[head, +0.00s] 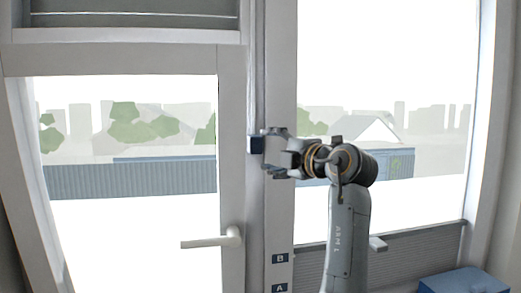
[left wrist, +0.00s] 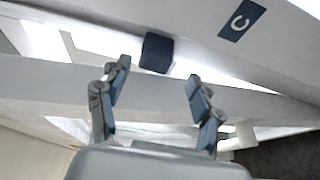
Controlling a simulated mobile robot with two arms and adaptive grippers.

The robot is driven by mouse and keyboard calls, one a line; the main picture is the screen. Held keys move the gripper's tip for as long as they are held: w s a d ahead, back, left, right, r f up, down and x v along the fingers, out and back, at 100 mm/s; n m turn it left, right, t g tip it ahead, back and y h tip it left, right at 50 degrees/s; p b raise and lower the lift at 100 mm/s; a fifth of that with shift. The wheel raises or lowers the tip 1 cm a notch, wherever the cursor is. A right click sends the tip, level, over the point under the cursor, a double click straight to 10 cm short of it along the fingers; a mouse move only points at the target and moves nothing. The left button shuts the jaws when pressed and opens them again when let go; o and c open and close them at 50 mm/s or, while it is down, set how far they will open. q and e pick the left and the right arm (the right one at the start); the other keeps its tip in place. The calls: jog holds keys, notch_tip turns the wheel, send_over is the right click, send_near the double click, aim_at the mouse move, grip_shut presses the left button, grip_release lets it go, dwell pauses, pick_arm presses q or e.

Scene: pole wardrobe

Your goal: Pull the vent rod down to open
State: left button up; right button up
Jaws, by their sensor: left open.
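The vent rod's dark blue grip (head: 255,144) is on the white post between the door and the window. The thin rod runs up the post above it. My left gripper (head: 270,151) is open, with its fingers just right of the grip in the head view. In the left wrist view the dark block (left wrist: 157,52) lies just beyond and between the open fingertips (left wrist: 158,76), and nothing is held. Part of the grip is hidden behind the fingers in the head view. The vent panel (head: 130,14) is at the top left. My right gripper is not in view.
A glazed door with a lever handle (head: 212,240) is at the left. Labels B (head: 280,258) and A (head: 280,288) are on the post, and a label C (left wrist: 242,20) shows in the wrist view. A blue box (head: 465,281) is at the lower right.

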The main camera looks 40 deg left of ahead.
pick_arm(q)
jog(key=v, duration=0.7)
dwell(0.3)
